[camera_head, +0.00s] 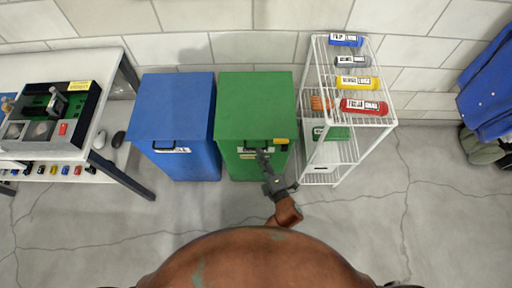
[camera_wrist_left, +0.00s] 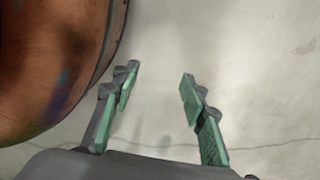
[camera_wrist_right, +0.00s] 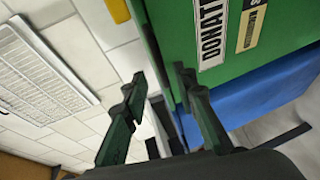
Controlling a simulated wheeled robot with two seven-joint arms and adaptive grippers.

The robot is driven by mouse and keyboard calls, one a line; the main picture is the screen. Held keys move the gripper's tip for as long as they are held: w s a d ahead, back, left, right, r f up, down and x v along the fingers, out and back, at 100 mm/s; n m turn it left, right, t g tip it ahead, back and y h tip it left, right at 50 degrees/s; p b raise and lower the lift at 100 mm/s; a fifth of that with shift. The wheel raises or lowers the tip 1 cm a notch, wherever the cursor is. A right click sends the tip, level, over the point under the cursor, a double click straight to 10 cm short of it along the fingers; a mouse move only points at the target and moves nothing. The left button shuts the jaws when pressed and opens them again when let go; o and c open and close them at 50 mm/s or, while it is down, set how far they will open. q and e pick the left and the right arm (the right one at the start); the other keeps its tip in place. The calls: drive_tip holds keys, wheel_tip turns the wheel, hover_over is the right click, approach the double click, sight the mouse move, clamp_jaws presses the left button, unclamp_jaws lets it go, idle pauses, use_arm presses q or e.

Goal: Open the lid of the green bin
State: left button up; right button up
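The green bin (camera_head: 240,165) stands against the back wall, its lid (camera_head: 254,104) closed and flat. A dark handle and a yellow tag (camera_head: 281,141) are at its front edge. My right gripper (camera_head: 261,154) is at the upper front of the bin, partly covering the handle and label. In the right wrist view, the right gripper (camera_wrist_right: 159,76) has its fingers apart, beside the green bin's front with its white label (camera_wrist_right: 211,32). Whether it touches the bin is unclear. My left gripper (camera_wrist_left: 159,74) is open and empty above bare floor, outside the head view.
A blue bin (camera_head: 175,107) stands close on the left of the green one. A white table (camera_head: 108,80) is at the left. The grey floor in front is clear.

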use_arm(q)
drive_tip(key=shift+w+r+b, duration=0.35)
drive_tip(key=shift+w+r, duration=0.25)
drive_tip(key=shift+w, duration=0.2)
drive_tip(key=shift+w+r+b, duration=0.3)
drive_tip(key=shift+w+r, duration=0.3)
drive_tip(key=shift+w, duration=0.2)
use_arm(e)
drive_tip(key=shift+x, duration=2.45)
drive_tip(key=shift+f, duration=0.15)
drive_tip(key=shift+c, duration=0.3)
clamp_jaws()
